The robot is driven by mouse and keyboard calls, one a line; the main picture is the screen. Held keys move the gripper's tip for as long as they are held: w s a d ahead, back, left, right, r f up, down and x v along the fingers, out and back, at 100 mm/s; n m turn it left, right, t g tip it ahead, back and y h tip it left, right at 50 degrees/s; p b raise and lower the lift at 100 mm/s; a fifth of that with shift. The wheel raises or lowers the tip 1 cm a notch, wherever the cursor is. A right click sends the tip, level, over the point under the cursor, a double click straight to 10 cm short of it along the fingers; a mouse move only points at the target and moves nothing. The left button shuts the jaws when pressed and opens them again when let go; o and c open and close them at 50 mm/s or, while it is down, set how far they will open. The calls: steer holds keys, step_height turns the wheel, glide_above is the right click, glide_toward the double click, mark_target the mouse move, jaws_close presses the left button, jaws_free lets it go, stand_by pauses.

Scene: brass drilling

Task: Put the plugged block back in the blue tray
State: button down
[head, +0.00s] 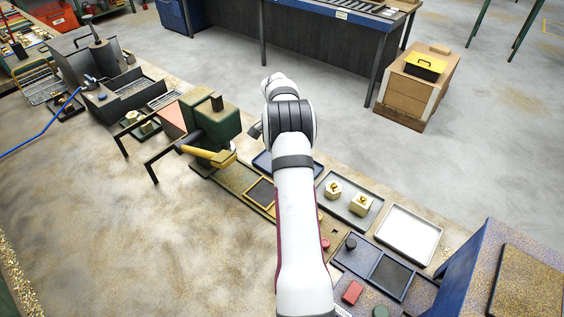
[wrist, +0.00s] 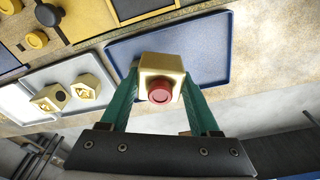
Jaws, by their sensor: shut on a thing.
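In the wrist view, my gripper (wrist: 160,80) has two green fingers shut on the sides of a brass block (wrist: 162,63). A red plug (wrist: 160,92) sits in the block's face toward the camera. The blue tray (wrist: 215,55) lies behind the block in that view and is empty where it shows. I cannot tell how far the block is above it. In the head view, a corner of the blue tray (head: 262,160) shows beside my arm. My arm hides the gripper and the held block there.
A grey tray (head: 327,207) holds two brass blocks, one of them (head: 361,205) nearer the empty white tray (head: 408,235). A green machine (head: 212,117) with a yellow handle stands left of the blue tray. Red (head: 352,292) and dark pieces lie at the front right.

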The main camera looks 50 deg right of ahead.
steer(key=shift+w+a+f, duration=0.15)
steer(key=shift+w+f, duration=0.25)
steer(key=shift+w, duration=0.25)
steer(key=shift+f, duration=1.95)
steer(key=shift+c, duration=0.6)
jaws_free()
steer(key=shift+f, duration=0.2)
steer(key=r, duration=0.4)
steer(key=a+r, duration=0.1)
steer(key=r, duration=0.7)
steer(key=shift+w+a, duration=0.15)
steer(key=shift+w, duration=0.1)
steer(key=shift+r, duration=0.15)
